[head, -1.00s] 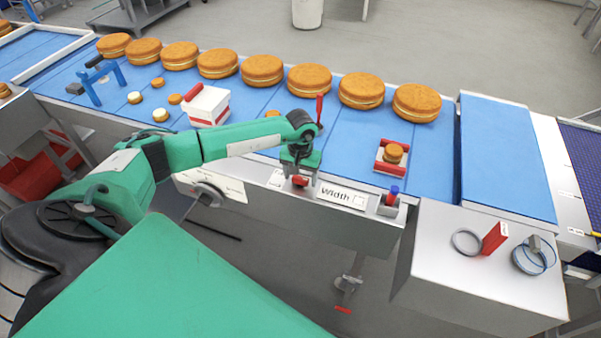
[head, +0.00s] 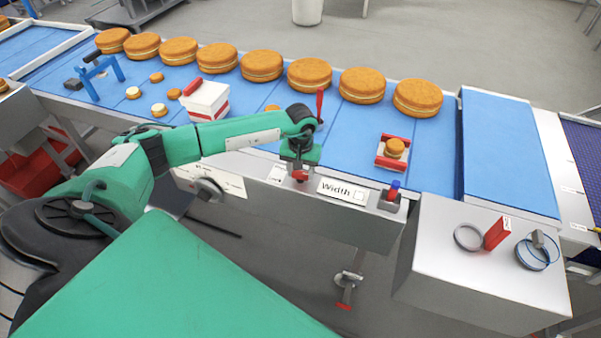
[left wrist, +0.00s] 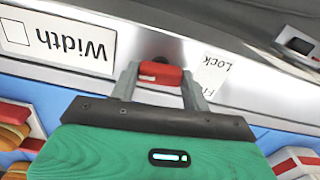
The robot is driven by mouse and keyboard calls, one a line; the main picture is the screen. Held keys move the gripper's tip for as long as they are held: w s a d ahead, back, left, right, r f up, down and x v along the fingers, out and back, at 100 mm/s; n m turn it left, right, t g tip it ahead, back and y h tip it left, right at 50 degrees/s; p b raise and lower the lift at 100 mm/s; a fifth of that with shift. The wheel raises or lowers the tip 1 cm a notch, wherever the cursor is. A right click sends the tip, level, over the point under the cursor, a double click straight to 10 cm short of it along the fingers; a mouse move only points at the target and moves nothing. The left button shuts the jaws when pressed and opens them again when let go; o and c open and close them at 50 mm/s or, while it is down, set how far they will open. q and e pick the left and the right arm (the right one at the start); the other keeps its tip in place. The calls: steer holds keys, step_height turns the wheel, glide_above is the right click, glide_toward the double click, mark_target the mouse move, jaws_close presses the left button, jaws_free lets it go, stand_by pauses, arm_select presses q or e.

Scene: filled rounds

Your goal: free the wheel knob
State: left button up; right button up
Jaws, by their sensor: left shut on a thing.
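My left gripper (head: 300,172) is at the front face of the conveyor, just left of the Width label (head: 343,190). In the left wrist view its fingers (left wrist: 160,78) are shut on a small red handle (left wrist: 160,72), which also shows below the gripper in the head view (head: 300,177). A dark round knob (head: 209,188) sits on a pale plate further left. A crank with a red grip (head: 344,306) hangs below the conveyor. My right gripper is not in view.
A red-and-blue switch (head: 392,195) stands right of the Width label. Large filled rounds (head: 262,65) line the blue belt's far side. A red-and-white box (head: 206,100) and a small tray (head: 392,163) stand on the belt. A grey cabinet (head: 470,290) is at right.

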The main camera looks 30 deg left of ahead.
arm_select(q)
steer(key=n+b, duration=0.6)
steer(key=shift+w+f, duration=0.1)
steer(key=shift+f, duration=0.1)
steer(key=n+b, duration=0.3)
steer(key=shift+n, duration=0.4)
steer(key=n+b, duration=0.2)
steer(key=n, duration=0.1)
steer(key=shift+r+n+b, duration=0.1)
steer(key=shift+n+b, duration=0.6)
steer(key=shift+n, duration=0.3)
steer(key=shift+r+n+b, duration=0.15)
steer(key=shift+n+b, duration=0.3)
steer(key=shift+n, duration=0.45)
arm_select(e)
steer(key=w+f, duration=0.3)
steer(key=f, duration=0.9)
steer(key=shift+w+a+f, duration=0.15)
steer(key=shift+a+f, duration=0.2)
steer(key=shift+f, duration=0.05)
arm_select(q)
steer(key=shift+o, duration=0.2)
steer(key=shift+n, duration=0.3)
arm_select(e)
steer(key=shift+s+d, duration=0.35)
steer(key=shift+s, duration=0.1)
